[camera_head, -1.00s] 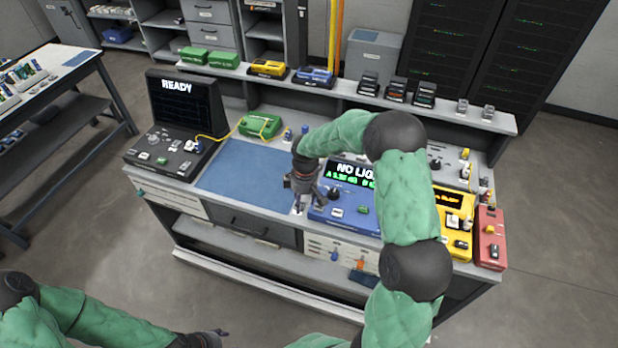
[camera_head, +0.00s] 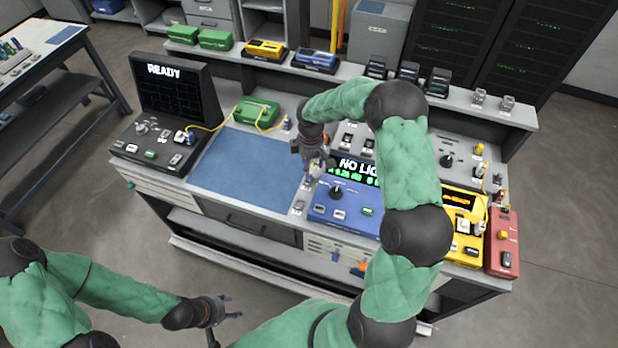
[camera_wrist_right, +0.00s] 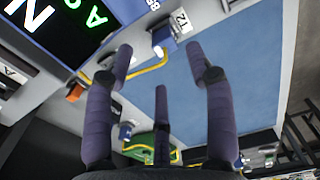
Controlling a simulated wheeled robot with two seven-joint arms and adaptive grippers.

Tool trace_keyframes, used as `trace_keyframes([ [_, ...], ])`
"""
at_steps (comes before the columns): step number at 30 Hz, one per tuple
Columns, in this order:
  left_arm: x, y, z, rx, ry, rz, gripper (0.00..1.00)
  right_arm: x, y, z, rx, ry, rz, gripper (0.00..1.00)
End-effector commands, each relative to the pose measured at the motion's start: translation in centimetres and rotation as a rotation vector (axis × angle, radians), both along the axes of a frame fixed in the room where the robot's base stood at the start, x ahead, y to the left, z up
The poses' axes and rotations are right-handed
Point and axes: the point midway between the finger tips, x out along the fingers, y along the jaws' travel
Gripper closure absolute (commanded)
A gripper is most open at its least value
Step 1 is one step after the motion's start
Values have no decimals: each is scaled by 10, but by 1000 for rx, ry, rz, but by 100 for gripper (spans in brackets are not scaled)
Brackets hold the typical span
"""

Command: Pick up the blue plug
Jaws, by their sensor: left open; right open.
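A blue plug (camera_wrist_right: 164,40) with a yellow cord sits in a light holder beside the T2 label in the right wrist view. It lies on the strip between the blue mat (camera_head: 245,165) and the blue meter (camera_head: 345,208). In the head view it is mostly hidden near my right gripper. My right gripper (camera_head: 318,168) is open above that strip; its fingers (camera_wrist_right: 158,65) are spread and empty, with the plug seen beyond their tips. My left gripper (camera_head: 227,309) is open and empty in front of the bench, far from the plug.
A splicer (camera_head: 165,115) reading READY stands left of the mat. A green box (camera_head: 256,112) with a yellow cord is behind it. An orange plug (camera_wrist_right: 75,92) is on the cord beside the meter. Yellow (camera_head: 463,228) and red (camera_head: 502,245) units stand at the right. The mat is clear.

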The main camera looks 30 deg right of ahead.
Motion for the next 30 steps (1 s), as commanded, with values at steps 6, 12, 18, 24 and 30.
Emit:
trace_keyframes([
  [6,0,0,-3,0,-1,0,47,0,1,-16,-1,1,1,45],
  [12,0,0,-10,0,-1,-1,47,2,8,-40,1,2,1,45],
  [18,0,0,-15,0,-1,-1,47,2,9,-62,0,0,0,45],
  [24,0,0,-14,0,-1,0,47,3,9,-63,-1,-1,0,45],
  [30,1,0,-14,0,-1,-1,47,3,9,-63,0,-1,0,93],
])
